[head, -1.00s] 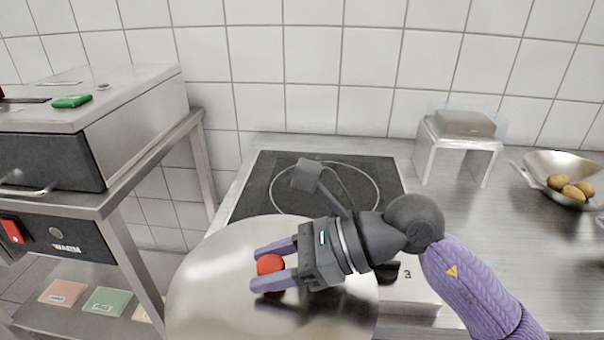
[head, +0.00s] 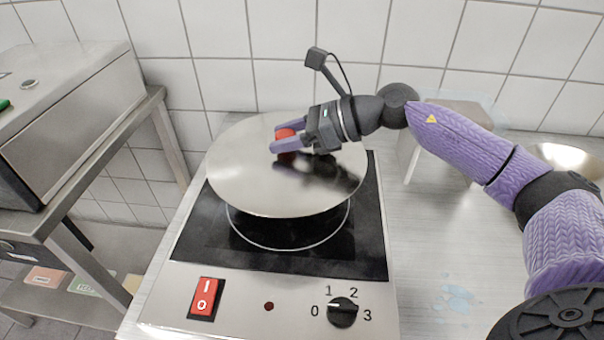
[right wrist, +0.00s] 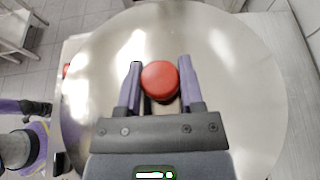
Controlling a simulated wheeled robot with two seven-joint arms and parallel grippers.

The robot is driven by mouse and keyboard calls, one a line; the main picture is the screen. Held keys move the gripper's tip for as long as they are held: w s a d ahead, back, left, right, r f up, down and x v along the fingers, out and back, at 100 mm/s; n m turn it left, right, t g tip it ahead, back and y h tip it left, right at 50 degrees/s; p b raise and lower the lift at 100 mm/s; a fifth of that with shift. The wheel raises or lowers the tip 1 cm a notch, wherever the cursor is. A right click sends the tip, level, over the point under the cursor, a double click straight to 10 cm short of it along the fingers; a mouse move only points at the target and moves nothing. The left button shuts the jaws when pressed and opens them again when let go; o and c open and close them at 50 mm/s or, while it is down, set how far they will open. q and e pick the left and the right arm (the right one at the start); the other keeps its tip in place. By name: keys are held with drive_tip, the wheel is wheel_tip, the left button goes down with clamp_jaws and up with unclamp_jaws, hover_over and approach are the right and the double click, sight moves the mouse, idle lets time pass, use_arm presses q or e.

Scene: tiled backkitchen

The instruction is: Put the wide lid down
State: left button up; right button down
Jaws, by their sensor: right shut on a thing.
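The wide lid (head: 262,186) is a round, shiny steel disc with a red knob (head: 286,133). In the head view it is over the black hob (head: 200,236), covering the back of the cooking ring. Whether it touches the hob or hangs above it I cannot tell for sure. My right gripper (head: 287,141) is shut on the red knob, one purple finger on each side. In the right wrist view the lid (right wrist: 235,70) fills most of the picture, with the knob (right wrist: 160,80) between the fingers.
The hob's front panel has a red switch (head: 206,298) and a black dial (head: 342,312). A steel machine (head: 75,110) stands on a table at the left. A small white stand (head: 411,160) and a steel pan (head: 568,158) are at the right. The counter right of the hob is mostly clear.

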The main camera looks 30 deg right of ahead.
drive_tip(key=f+b, duration=0.1)
drive_tip(key=f, duration=0.3)
drive_tip(key=f+b, duration=0.2)
drive_tip(key=f, duration=0.3)
drive_tip(key=shift+s+a+f, duration=0.1)
drive_tip(key=shift+a+f, duration=0.05)
drive_tip(key=shift+a, duration=0.05)
use_arm(q)
drive_tip(key=s+f, duration=0.1)
drive_tip(key=s+a+f, duration=0.1)
drive_tip(key=f, duration=0.1)
drive_tip(key=shift+f+g, duration=0.1)
drive_tip(key=shift+g, duration=0.3)
